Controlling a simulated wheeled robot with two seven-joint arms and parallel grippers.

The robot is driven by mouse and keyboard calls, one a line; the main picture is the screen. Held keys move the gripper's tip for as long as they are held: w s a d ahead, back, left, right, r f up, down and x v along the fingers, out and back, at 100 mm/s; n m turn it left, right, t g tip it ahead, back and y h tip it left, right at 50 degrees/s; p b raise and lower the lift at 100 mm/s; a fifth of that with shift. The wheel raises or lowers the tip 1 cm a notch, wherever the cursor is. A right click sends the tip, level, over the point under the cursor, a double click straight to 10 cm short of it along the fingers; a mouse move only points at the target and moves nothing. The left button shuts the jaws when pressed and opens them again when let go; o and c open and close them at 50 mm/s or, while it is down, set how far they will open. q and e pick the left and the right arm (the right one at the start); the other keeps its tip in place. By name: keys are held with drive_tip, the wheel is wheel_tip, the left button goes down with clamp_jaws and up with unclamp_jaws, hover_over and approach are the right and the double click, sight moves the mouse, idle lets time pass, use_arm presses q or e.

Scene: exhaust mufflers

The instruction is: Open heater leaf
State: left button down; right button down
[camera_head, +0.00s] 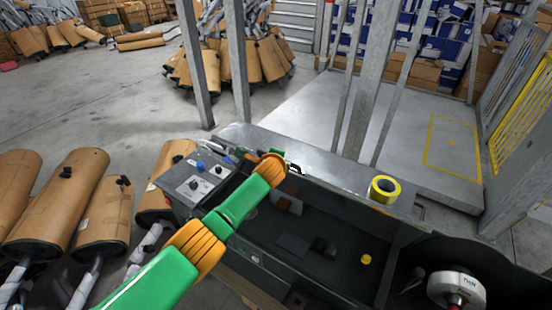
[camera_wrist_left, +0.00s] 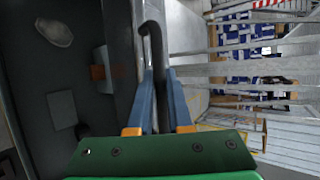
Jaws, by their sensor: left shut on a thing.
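My left arm, green and orange, reaches from the lower left over a dark open machine (camera_head: 335,215). My left gripper (camera_head: 293,167) is at the machine's far edge, and its fingers are mostly hidden by the wrist in the head view. In the left wrist view, the blue fingers (camera_wrist_left: 163,85) are shut on a black bent handle (camera_wrist_left: 153,40), which sticks out past their tips. The handle lies along the edge of the machine's dark interior. I cannot tell which panel is the heater leaf. My right gripper is not in view.
A control panel (camera_head: 195,180) with knobs sits left of my arm. A white-faced reel (camera_head: 456,287) is at the lower right. Metal posts (camera_head: 370,80) stand behind. Wrapped mufflers (camera_head: 60,195) crowd the left.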

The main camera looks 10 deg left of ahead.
use_arm(q)
drive_tip(key=c, duration=0.8)
unclamp_jaws()
drive_tip(key=shift+c, duration=0.2)
drive_tip(key=shift+s+d+r+p, duration=0.1)
drive_tip(key=shift+s+r+p, duration=0.25)
drive_tip(key=shift+p, duration=0.2)
drive_tip(key=p+v, duration=0.2)
drive_tip(key=v, duration=0.4)
drive_tip(key=shift+f, duration=0.1)
